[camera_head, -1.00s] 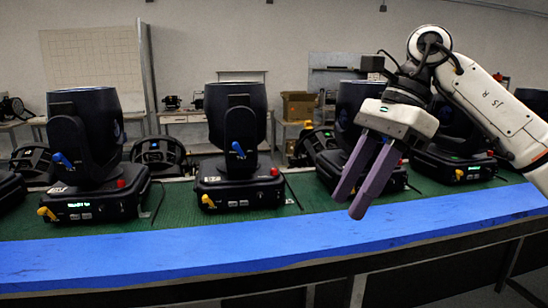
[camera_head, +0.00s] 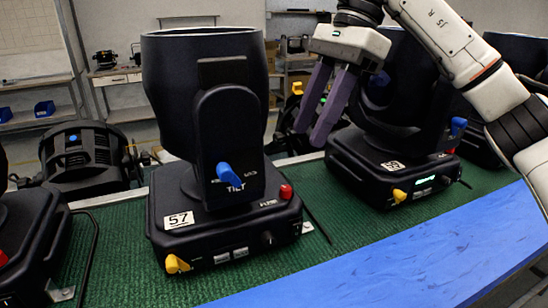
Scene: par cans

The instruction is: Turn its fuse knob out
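A black moving-head light (camera_head: 205,110) with a "57" tag stands upright on the green mat in the middle of the head view. Its front panel has a small black round knob (camera_head: 268,238); I cannot tell whether this is the fuse knob. A red round knob (camera_head: 286,191) sits on top of its base at the right corner. A blue tilt lever (camera_head: 230,175) and a yellow lever (camera_head: 177,264) also show. My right gripper (camera_head: 311,134) has purple fingers with a gap between them, empty, pointing down to the right of this light's head. My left gripper is not in view.
A second similar light (camera_head: 395,160) stands behind my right gripper, with a lit display and yellow lever. Another light's base (camera_head: 30,235) is at the left edge. A blue strip (camera_head: 400,255) along the front is clear. A round lamp (camera_head: 85,155) stands behind.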

